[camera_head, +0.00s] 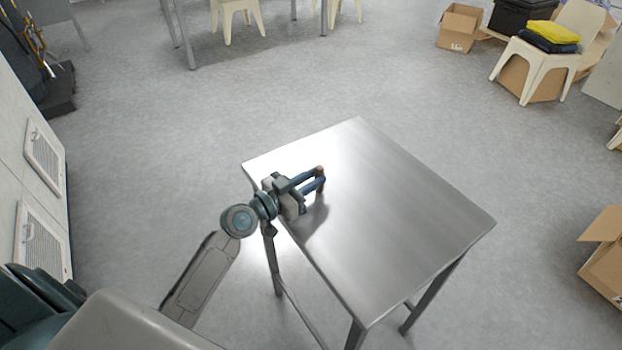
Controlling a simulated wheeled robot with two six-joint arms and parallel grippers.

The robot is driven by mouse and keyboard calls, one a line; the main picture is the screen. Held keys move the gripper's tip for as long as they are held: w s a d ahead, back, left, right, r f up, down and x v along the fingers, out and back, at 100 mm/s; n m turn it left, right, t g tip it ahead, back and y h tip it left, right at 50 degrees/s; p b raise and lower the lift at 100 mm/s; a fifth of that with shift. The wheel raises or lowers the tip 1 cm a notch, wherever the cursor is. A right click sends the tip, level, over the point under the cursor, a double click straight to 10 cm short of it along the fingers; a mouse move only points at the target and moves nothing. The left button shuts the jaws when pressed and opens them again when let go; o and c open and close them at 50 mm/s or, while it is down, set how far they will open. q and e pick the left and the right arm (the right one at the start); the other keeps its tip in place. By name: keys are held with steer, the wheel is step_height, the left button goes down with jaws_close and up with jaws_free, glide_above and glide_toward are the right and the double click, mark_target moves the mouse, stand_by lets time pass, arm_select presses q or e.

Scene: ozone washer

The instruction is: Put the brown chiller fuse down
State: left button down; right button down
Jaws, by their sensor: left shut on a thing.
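My left gripper (319,178) reaches in from the left over the back-left part of a bare metal table (400,220). Its fingers are shut on a small brown thing, the chiller fuse (319,169), which shows only as a small tip at the fingertips. The fingers hide most of the fuse. A darker reflection or shadow lies on the tabletop below the gripper. I cannot tell whether the fuse touches the table. My right gripper is not in view.
The rest of the tabletop is clear. An open cardboard box (603,262) stands on the floor at the right. A cream stool (540,65) with folded yellow and dark cloths is at the back right. White vented panels (43,158) line the left. The floor around the table is open.

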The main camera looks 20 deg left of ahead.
arm_select(q)
steer(key=shift+f, duration=0.1)
steer(key=c, duration=1.3)
jaws_free()
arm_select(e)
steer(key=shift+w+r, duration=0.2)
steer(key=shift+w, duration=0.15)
arm_select(q)
steer(key=shift+s+a, duration=0.15)
steer(key=shift+s, duration=0.1)
steer(key=shift+b+v, duration=1.45)
steer(key=shift+v, duration=4.25)
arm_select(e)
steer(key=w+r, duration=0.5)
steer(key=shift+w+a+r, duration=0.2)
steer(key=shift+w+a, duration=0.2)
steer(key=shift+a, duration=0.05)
